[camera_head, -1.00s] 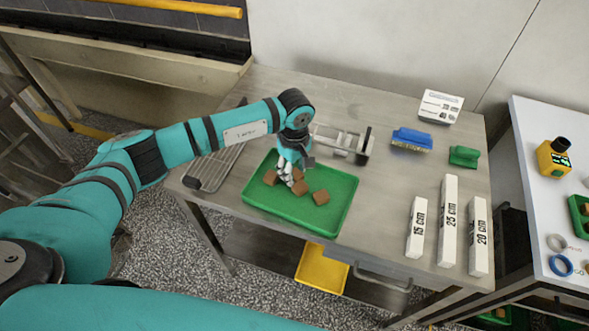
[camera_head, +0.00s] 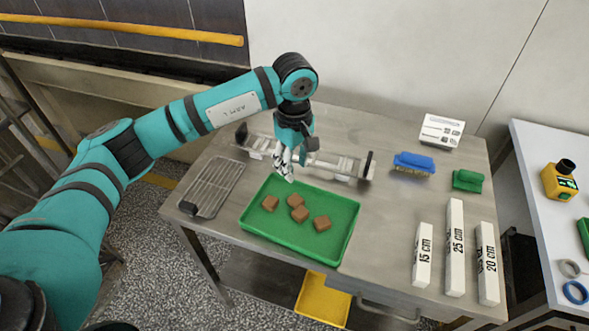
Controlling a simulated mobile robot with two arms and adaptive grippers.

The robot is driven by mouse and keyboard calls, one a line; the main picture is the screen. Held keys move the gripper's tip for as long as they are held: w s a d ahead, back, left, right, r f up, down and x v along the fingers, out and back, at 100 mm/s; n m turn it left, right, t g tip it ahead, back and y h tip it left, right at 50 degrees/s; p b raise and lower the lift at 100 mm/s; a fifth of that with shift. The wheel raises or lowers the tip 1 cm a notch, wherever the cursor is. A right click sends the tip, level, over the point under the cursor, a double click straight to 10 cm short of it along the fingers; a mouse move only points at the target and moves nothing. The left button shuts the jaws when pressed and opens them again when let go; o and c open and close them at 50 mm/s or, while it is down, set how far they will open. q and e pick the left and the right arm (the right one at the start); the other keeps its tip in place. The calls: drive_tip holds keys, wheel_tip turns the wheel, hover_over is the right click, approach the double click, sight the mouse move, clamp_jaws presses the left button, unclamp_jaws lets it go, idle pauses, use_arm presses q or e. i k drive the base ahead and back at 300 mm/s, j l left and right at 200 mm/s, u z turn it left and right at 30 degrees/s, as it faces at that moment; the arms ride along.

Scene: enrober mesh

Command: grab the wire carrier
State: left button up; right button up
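A flat wire rack with a dark end piece, which looks like the wire carrier (camera_head: 216,182), lies on the left part of the metal table. My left gripper (camera_head: 284,172) hangs pointing down above the back edge of the green tray (camera_head: 340,232), to the right of the wire carrier and apart from it. Its fingers are small and partly overlap in this view, so I cannot tell whether they are open. I see nothing held in them. My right gripper is not in view.
Several brown blocks (camera_head: 297,213) lie in the green tray. Behind it stands a metal roller frame (camera_head: 345,166), partly hidden by my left gripper. A blue brush (camera_head: 414,163), a green block (camera_head: 467,181) and white length bars (camera_head: 454,247) are on the right. The table's middle right is clear.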

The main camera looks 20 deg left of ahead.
sight(187, 207)
drive_tip(key=u, duration=1.25)
